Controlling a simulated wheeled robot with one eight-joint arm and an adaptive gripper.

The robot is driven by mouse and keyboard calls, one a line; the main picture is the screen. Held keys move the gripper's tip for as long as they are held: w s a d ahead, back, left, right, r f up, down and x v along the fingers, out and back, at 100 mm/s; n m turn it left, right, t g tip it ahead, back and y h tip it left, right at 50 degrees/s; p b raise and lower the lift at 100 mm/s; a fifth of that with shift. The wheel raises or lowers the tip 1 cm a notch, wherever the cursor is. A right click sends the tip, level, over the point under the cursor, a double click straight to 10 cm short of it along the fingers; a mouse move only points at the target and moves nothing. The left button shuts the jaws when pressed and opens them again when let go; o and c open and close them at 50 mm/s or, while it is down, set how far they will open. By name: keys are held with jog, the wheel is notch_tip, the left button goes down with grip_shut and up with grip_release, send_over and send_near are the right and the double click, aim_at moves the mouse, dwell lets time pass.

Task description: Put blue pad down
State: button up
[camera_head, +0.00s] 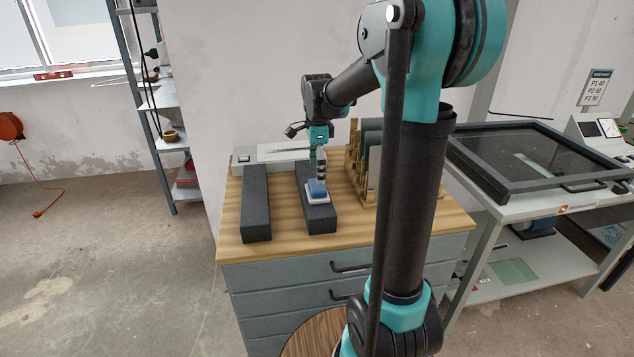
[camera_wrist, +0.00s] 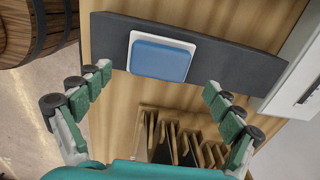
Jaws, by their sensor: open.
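The blue pad (camera_wrist: 160,57) lies in a white tray (camera_wrist: 131,45), which rests on a dark grey block (camera_wrist: 225,62) on the wooden worktop. In the head view the blue pad (camera_head: 317,188) shows near the front part of the right-hand dark block (camera_head: 322,222). My gripper (camera_wrist: 157,85) is open in the wrist view, with its green-padded fingers spread to either side of the pad and nothing between them. In the head view my gripper (camera_head: 320,165) is just above and behind the pad, and its fingers are partly hidden.
A second dark block (camera_head: 256,205) lies to the left on the worktop (camera_head: 285,247). A wooden rack (camera_head: 355,185) with upright plates stands close on the right. A light grey device (camera_head: 270,153) sits at the back. A framed machine (camera_head: 540,155) stands further right.

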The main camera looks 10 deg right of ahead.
notch_tip(320, 180, up, 6)
jog(key=s+d+f+n, duration=0.1)
jog(key=s+f+n, duration=0.2)
jog(key=s+f+n+t, duration=0.1)
jog(key=s+f+n, duration=0.2)
jog(key=s, duration=0.1)
jog(key=s+d+f+n+t, duration=0.1)
jog(key=s+f+n, duration=0.2)
jog(key=shift+s+d+f, duration=0.3)
jog(key=shift+s+f, duration=0.1)
jog(key=s+d+f+n+t, duration=0.1)
jog(key=s+f+n+t, duration=0.1)
jog(key=s+f+n, duration=0.7)
jog(key=shift+s+d, duration=0.25)
jog(key=shift+s, duration=0.9)
